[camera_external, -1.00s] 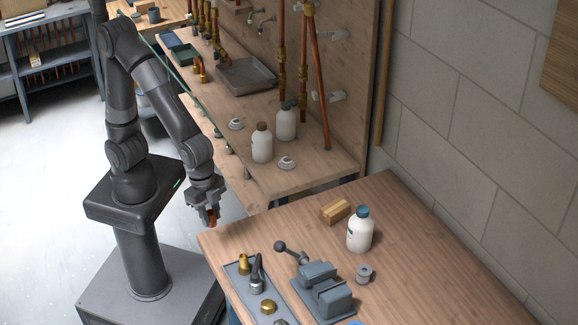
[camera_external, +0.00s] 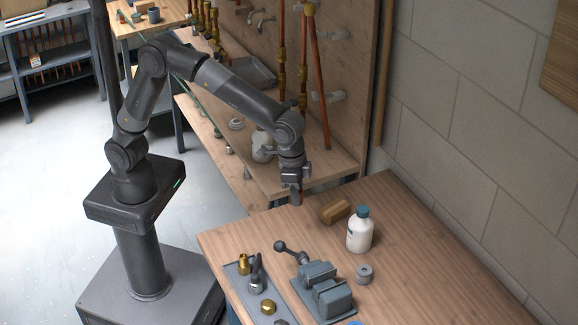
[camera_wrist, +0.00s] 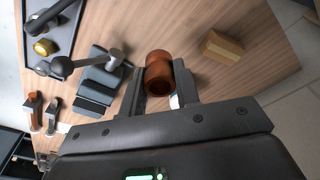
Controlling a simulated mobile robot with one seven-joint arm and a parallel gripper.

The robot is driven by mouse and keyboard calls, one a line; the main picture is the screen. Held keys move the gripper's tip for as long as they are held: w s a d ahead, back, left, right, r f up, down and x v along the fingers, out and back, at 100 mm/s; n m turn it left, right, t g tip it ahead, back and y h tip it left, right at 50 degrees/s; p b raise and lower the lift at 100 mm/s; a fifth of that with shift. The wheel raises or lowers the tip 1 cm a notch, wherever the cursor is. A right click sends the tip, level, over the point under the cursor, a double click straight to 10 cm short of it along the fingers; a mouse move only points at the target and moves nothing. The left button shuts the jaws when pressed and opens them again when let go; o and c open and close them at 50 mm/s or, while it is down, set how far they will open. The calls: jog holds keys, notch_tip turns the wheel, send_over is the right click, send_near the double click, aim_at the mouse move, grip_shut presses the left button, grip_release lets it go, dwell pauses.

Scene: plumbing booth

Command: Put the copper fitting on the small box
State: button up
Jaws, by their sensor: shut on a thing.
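My gripper (camera_wrist: 160,88) is shut on the copper fitting (camera_wrist: 159,70), a short reddish-brown tube held between the two fingers in the wrist view. In the external view my gripper (camera_external: 296,194) points down over the far left part of the wooden table, and the fitting is mostly hidden there. The small box (camera_external: 335,210) is a brown block lying on the table, a little right of and below my gripper in the picture. It also shows in the wrist view (camera_wrist: 222,47), to the right of the fitting and apart from it.
A white bottle with a blue cap (camera_external: 360,232) stands close beside the box. A grey vise (camera_external: 322,288), a small grey cylinder (camera_external: 364,273) and a tray (camera_external: 243,279) with brass fittings are nearer the front. The right side of the table is clear.

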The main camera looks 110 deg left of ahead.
jog(key=w+a, duration=0.3)
jog(key=a, duration=0.1)
send_over(337, 207)
jog(key=shift+n, duration=0.4)
jog(key=f, duration=0.6)
jog(key=shift+s+f, duration=0.3)
jog(key=shift+f, duration=2.05)
jog(key=shift+f, duration=0.1)
jog(key=o, duration=1)
jog(key=shift+c, duration=0.2)
